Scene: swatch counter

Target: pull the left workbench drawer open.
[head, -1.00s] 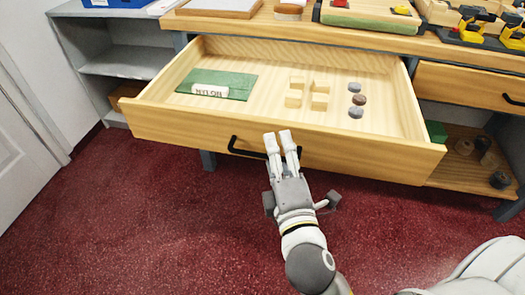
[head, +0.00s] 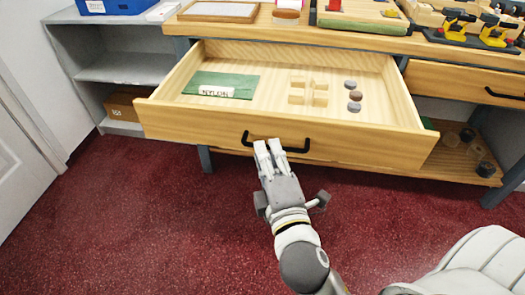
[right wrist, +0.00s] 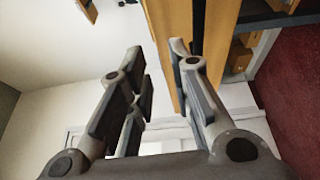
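The left workbench drawer (head: 345,148) is pulled well out from the bench in the head view, and its inside shows. Its black bar handle (head: 293,149) runs across the drawer front. My right gripper (head: 267,145) is in front of the handle, with its fingertips overlapping the handle's lower edge in the picture; whether they touch it I cannot tell. In the right wrist view the fingers (right wrist: 160,75) are spread apart with nothing seen between them. The wooden drawer (right wrist: 165,40) shows beyond the fingers there. My left gripper is not in view.
The drawer holds a green sheet (head: 243,84) with a white labelled block (head: 216,91), pale wooden blocks (head: 297,96) and three discs (head: 354,96). A closed drawer (head: 450,80) is to the right. Grey shelves (head: 125,68) stand left. Red floor (head: 130,220) in front is clear.

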